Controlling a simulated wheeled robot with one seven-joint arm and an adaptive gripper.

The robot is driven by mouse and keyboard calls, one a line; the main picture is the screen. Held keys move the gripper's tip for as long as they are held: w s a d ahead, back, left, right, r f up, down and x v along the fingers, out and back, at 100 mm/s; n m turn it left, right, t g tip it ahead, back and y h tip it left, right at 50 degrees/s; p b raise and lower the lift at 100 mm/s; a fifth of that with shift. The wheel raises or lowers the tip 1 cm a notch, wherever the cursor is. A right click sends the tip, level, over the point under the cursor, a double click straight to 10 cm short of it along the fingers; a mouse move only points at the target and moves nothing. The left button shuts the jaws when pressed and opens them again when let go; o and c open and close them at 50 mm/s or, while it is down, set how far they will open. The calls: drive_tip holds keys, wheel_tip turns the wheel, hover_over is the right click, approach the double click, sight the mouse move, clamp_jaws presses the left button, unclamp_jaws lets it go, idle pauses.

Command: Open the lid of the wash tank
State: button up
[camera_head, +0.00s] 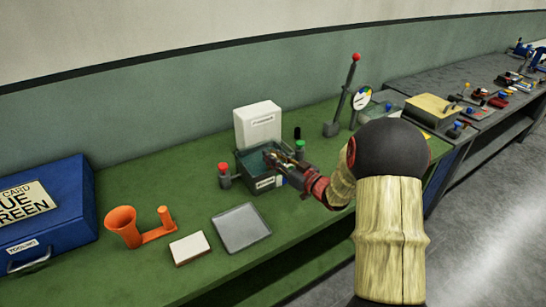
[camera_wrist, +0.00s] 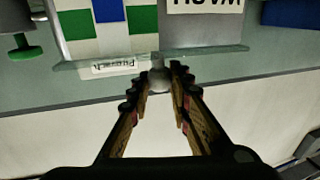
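The wash tank (camera_head: 252,165) is a small dark grey-green box on the green bench, in front of a white labelled box. A label reading WASH, upside down, shows in the wrist view (camera_wrist: 205,5). A pale, see-through lid edge (camera_wrist: 210,53) crosses the upper wrist view, with a round grey knob (camera_wrist: 159,80) at its middle. My gripper (camera_wrist: 160,76) has its fingertips on both sides of this knob, apparently touching it. In the head view my gripper (camera_head: 272,157) reaches over the tank from the right and hides part of it. I cannot tell the lid's angle.
A red-topped post (camera_head: 224,174) and a green-topped post (camera_head: 299,148) flank the tank. Behind it is the white box (camera_head: 258,126). A lever (camera_head: 345,88) and gauge (camera_head: 362,98) stand right.

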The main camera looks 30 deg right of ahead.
clamp_jaws()
idle(0.3)
drive_tip(key=shift+r+p, duration=0.2)
drive_tip(key=shift+p, duration=0.2)
